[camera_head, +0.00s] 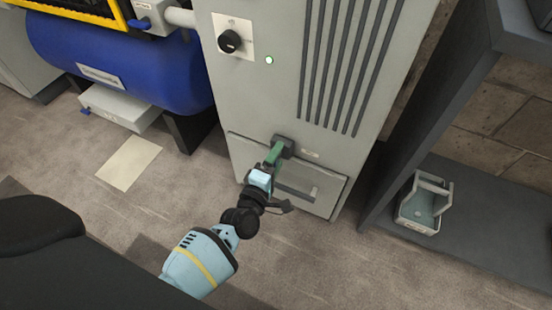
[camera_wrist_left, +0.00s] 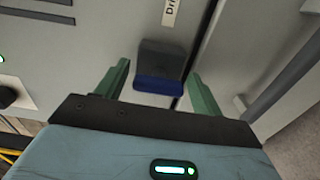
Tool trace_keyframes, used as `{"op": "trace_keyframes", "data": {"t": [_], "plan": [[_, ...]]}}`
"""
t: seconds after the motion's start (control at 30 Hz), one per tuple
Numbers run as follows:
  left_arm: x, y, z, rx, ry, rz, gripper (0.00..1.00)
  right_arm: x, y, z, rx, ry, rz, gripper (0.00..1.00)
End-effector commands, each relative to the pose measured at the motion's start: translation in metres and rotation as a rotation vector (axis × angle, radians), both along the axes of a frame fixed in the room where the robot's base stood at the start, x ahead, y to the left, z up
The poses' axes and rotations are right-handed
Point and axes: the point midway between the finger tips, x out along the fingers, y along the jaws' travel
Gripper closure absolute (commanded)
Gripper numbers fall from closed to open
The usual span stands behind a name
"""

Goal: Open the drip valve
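The drip valve (camera_wrist_left: 161,60) is a dark grey block with a dark blue lower part. In the head view the valve (camera_head: 285,144) shows as a dark block low on the cabinet, partly hidden by my gripper. My left gripper (camera_head: 273,155) is at the valve. In the left wrist view its green fingers (camera_wrist_left: 158,76) are apart, one on each side of the valve, with gaps between. Whether the tips reach past its front, I cannot tell. My right gripper is not in view.
The grey cabinet (camera_head: 280,90) has a black knob (camera_head: 229,41), a lit green lamp (camera_head: 269,60) and a lower drawer-like panel (camera_head: 325,185). A blue tank (camera_head: 120,65) stands left. A dark shelf (camera_head: 480,215) at right holds a small caddy (camera_head: 425,203). Floor in front is open.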

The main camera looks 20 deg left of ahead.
Motion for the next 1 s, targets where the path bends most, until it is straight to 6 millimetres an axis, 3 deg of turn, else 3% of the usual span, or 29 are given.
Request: {"op": "trace_keyframes", "data": {"t": [0.37,0.8,1.0], "plan": [[-0.003,0.000,0.001,-0.002,-0.001,0.000,0.27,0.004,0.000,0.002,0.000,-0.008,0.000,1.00],[-0.065,0.002,0.002,-0.001,0.000,-0.001,0.27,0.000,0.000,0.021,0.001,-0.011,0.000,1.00],[-0.077,0.003,0.001,-0.002,-0.001,0.000,0.27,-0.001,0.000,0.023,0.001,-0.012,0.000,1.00]]}}
